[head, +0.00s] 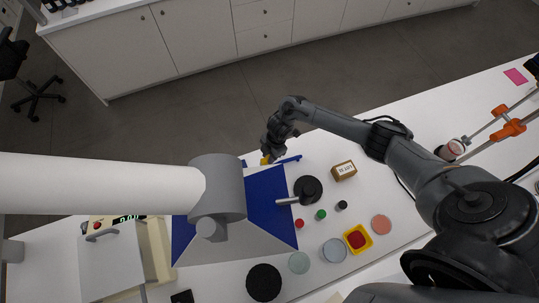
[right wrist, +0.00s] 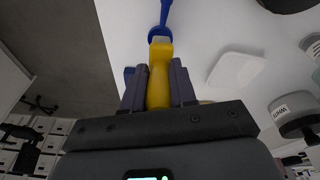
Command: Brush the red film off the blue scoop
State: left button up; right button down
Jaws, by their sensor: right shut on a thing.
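My right gripper (head: 268,155) is above the white bench near its far edge, shut on a yellow brush handle (head: 265,160). In the right wrist view the yellow handle (right wrist: 159,82) stands between the two fingers. The blue scoop (head: 288,160) lies just right of the gripper. In the right wrist view, the scoop's round blue end (right wrist: 160,35) is at the far tip of the yellow piece, with its thin handle running away. The two overlap there; I cannot tell whether they touch. The bristles and any red film cannot be made out. My left gripper is not in view.
A blue mat (head: 270,195) lies nearer, partly covered. A balance (head: 120,255) stands at left. Floor lies beyond the bench edge.

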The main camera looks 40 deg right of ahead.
jog(key=v, duration=0.1)
jog(key=p+v, duration=0.2)
jog(key=shift+w+a+r, duration=0.15)
jog(key=shift+a+r, duration=0.05)
jog(key=shift+a, duration=0.1)
jog(key=shift+p+v, duration=0.95)
jog(key=shift+p, duration=0.1)
jog(key=shift+a, duration=0.15)
jog(key=shift+r+h, duration=0.1)
jog(key=shift+h, duration=0.2)
